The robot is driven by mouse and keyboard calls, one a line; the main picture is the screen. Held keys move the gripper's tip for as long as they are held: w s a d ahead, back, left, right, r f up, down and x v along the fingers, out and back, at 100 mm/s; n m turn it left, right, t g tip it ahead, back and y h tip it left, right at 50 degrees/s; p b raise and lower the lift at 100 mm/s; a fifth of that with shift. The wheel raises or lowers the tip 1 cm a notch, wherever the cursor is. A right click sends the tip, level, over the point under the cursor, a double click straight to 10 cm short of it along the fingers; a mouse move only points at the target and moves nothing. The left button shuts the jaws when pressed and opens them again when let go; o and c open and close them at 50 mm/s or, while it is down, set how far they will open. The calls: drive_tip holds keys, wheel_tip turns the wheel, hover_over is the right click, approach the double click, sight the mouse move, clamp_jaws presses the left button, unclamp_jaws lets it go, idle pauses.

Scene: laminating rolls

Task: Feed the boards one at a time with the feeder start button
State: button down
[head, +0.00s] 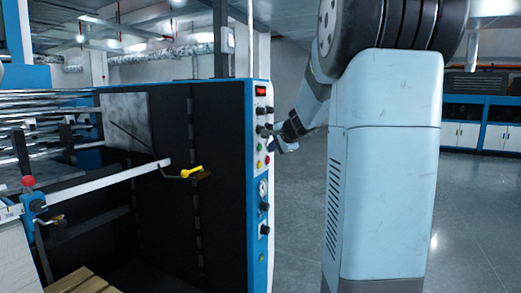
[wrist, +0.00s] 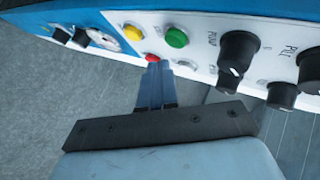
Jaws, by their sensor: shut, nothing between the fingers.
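The control panel (head: 262,190) is a narrow white strip with blue edges on the dark machine. In the wrist view it carries a green button (wrist: 176,38), a red button (wrist: 152,57) and a yellow button (wrist: 133,31). I cannot read which is the feeder start button. My gripper (wrist: 154,66) is shut and empty. Its fingertips are at the red button and cover its lower part; I cannot tell whether they touch it. The green button is just beyond, up and right of the tips. In the head view my gripper (head: 278,145) is beside the panel's right edge.
Black knobs (wrist: 238,52) stick out of the panel right of the tips; a gauge (wrist: 101,38) is at left. A yellow-handled crank (head: 192,171) and a white rail (head: 125,175) are on the machine's left. Open grey floor (head: 475,210) lies to the right.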

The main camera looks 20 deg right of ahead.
drive_tip(key=s+d, duration=0.2)
drive_tip(key=s, duration=0.1)
drive_tip(key=shift+s+d, duration=0.2)
drive_tip(key=shift+d, duration=0.1)
drive_tip(key=shift+a, duration=0.1)
idle(0.6)
drive_tip(key=s+a+n+g+y, duration=0.25)
drive_tip(key=s+a+n, duration=0.55)
drive_tip(key=s+a, duration=0.8)
drive_tip(key=s+a+f+n+g+h, duration=0.1)
drive_tip(key=s+a+f+n, duration=0.2)
drive_tip(key=s, duration=0.5)
drive_tip(key=s+a+f+n+g+h, duration=0.2)
drive_tip(key=s+f+n, duration=0.1)
drive_tip(key=s, duration=0.5)
drive_tip(key=shift+a+f+n, duration=0.4)
drive_tip(key=shift+n, duration=0.5)
drive_tip(key=shift+a, duration=0.1)
